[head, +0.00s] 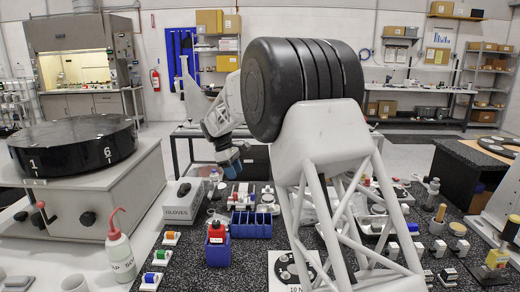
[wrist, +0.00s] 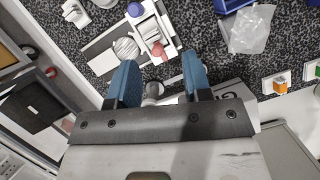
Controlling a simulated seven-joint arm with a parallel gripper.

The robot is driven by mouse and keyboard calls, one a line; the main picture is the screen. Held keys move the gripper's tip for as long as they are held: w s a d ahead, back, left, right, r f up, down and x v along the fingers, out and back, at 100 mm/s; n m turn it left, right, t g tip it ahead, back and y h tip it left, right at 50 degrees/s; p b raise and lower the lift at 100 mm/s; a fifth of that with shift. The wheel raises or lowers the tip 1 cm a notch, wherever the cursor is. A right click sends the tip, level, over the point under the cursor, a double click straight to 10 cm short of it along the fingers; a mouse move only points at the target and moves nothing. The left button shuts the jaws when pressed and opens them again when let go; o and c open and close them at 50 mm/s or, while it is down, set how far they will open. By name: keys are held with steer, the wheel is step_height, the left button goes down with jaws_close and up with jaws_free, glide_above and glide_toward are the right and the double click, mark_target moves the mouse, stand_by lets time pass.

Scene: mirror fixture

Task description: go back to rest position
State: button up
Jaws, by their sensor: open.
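My gripper (head: 232,160) hangs over the back part of the speckled dark worktop (head: 240,275) in the head view, left of my own arm links. In the wrist view my gripper (wrist: 160,80) shows two blue fingers spread apart, with nothing clasped between them. A light cylinder (wrist: 153,90) shows between the fingers, seemingly below them. The gloves box (wrist: 225,92) is partly hidden behind the right finger; in the head view the gloves box (head: 182,201) stands below and left of the gripper.
A wash bottle (head: 118,250) is at front left. A black drum (head: 72,145) sits on a white cabinet at left. Several small fixtures crowd the right side.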

steer(key=s+d+r+m+t+y, duration=0.1)
steer(key=s+d+r+m, duration=0.4)
steer(key=s+d, duration=0.7)
steer(key=s+d+r+m+y, duration=0.15)
steer(key=s+d+r, duration=0.65)
steer(key=s, duration=0.8)
steer(key=s+d+f+m+t, duration=0.1)
steer(key=s+d+f+m, duration=0.1)
steer(key=s, duration=0.8)
steer(key=s+d+f+m+y, duration=0.1)
steer(key=s+d+f+m, duration=0.2)
steer(key=s, duration=0.7)
steer(key=s+d+f+m+t, duration=0.1)
steer(key=s+d+f+m, duration=0.2)
steer(key=s, duration=0.8)
steer(key=shift+d+f+t, duration=0.3)
steer(key=shift+d+f, duration=0.4)
steer(key=shift+d, duration=0.1)
